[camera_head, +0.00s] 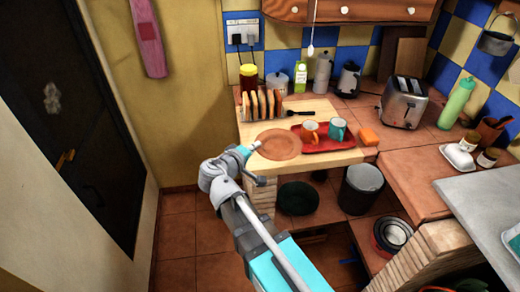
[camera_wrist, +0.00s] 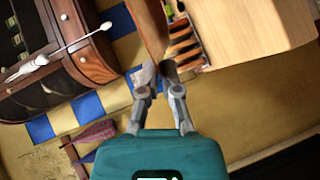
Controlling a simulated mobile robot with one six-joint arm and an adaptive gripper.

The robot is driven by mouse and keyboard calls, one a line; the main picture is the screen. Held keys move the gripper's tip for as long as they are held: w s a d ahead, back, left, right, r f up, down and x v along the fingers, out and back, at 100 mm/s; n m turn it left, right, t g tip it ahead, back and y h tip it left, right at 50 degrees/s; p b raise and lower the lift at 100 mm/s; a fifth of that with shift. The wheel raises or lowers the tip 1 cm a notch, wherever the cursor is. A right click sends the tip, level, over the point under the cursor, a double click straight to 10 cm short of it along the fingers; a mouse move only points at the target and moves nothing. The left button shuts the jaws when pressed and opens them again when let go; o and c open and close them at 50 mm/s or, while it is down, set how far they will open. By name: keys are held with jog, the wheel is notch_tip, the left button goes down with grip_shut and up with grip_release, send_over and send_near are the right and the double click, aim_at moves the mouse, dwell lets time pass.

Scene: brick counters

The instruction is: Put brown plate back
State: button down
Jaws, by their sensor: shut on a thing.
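The brown plate (camera_head: 278,144) is at the left front of the light wooden board (camera_head: 330,112), left of the red tray. It looks roughly level; I cannot tell whether it touches the board or is just above it. My gripper (camera_head: 254,148) reaches in from the left front and is shut on the plate's left rim. In the wrist view the plate (camera_wrist: 150,28) shows nearly edge-on, running up from between my fingertips (camera_wrist: 157,72). The fingers hide a small part of the rim.
The red tray (camera_head: 345,147) holds an orange mug (camera_head: 310,130) and a teal mug (camera_head: 338,128). An orange block (camera_head: 369,136) lies to its right. A rack of toast (camera_head: 262,106) stands behind the plate, with jars behind. A toaster (camera_head: 403,102) stands further right. The floor at left is clear.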

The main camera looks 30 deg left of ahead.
jog(key=w+a+f+b, duration=0.4)
jog(key=w, duration=0.1)
jog(key=w+a+f+b, duration=0.4)
jog(key=f+b, duration=0.1)
jog(key=shift+w+a, duration=0.35)
dwell(0.3)
jog(key=shift+w+a+f+b, duration=0.2)
jog(key=shift+f+b, duration=0.15)
jog(key=shift+f, duration=0.05)
jog(key=shift+w+a+f+b, duration=0.15)
jog(key=shift+w+f+b, duration=0.05)
jog(key=shift+f+b, duration=0.15)
jog(key=shift+s+f+b, duration=0.1)
jog(key=shift+f+b, duration=1.15)
jog(key=shift+f, duration=0.2)
jog(key=c, duration=1.1)
grip_release()
jog(key=shift+d, duration=0.1)
